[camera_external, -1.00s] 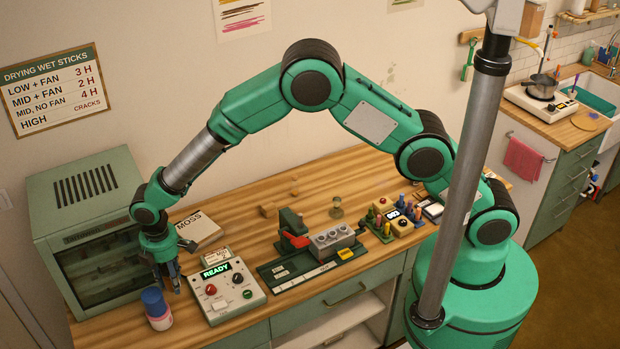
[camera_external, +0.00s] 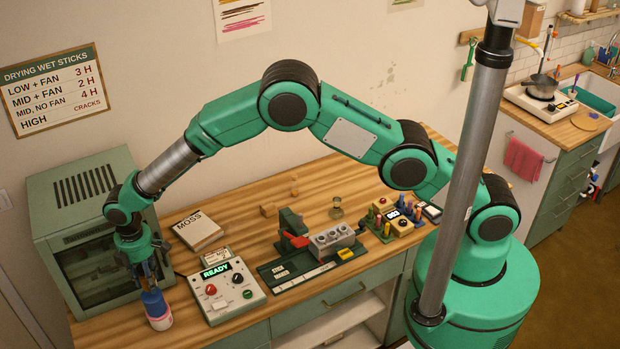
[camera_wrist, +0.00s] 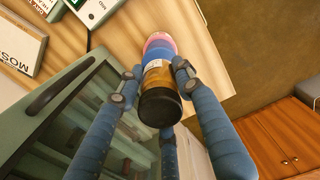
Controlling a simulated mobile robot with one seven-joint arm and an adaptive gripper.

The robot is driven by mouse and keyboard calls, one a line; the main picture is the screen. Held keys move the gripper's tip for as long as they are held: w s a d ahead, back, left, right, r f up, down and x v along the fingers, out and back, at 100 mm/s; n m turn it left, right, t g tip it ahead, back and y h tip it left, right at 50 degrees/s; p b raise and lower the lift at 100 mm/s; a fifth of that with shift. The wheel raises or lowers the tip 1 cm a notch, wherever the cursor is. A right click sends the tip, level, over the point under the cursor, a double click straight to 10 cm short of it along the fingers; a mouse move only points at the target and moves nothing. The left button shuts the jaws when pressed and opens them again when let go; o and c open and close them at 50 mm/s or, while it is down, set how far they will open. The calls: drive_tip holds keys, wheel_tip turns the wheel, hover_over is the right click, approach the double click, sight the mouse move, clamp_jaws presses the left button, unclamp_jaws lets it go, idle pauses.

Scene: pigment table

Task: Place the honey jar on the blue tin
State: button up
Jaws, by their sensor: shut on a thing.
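The honey jar, amber with a black lid (camera_wrist: 159,106), is between my gripper's fingers (camera_wrist: 157,72) in the wrist view. My gripper (camera_external: 149,282) is shut on it, above the table's front left corner in the external view. The blue tin (camera_external: 154,303) stands on a white and pink container (camera_external: 160,322). In the wrist view the blue tin (camera_wrist: 155,55) shows just beyond the jar, in line with it. Whether the jar touches the tin cannot be told. The fingers mostly hide the jar in the external view.
A green oven-like cabinet (camera_external: 85,178) stands close on the left. A control box reading READY (camera_external: 228,292) is just right of the tin, with a book labelled MOSS (camera_external: 198,229) behind it. The table's front edge is close.

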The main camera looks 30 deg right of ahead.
sight(141, 267)
drive_tip(key=shift+a, duration=0.1)
drive_tip(key=shift+w+a, duration=0.15)
drive_tip(key=shift+w, duration=0.05)
drive_tip(key=shift+f+p, duration=0.5)
drive_tip(key=shift+f, duration=1.25)
drive_tip(key=shift+f, duration=0.2)
drive_tip(key=o, duration=1.2)
drive_tip(key=shift+r, duration=0.2)
wheel_tip(141, 267, up, 12)
drive_tip(key=shift+b, duration=0.8)
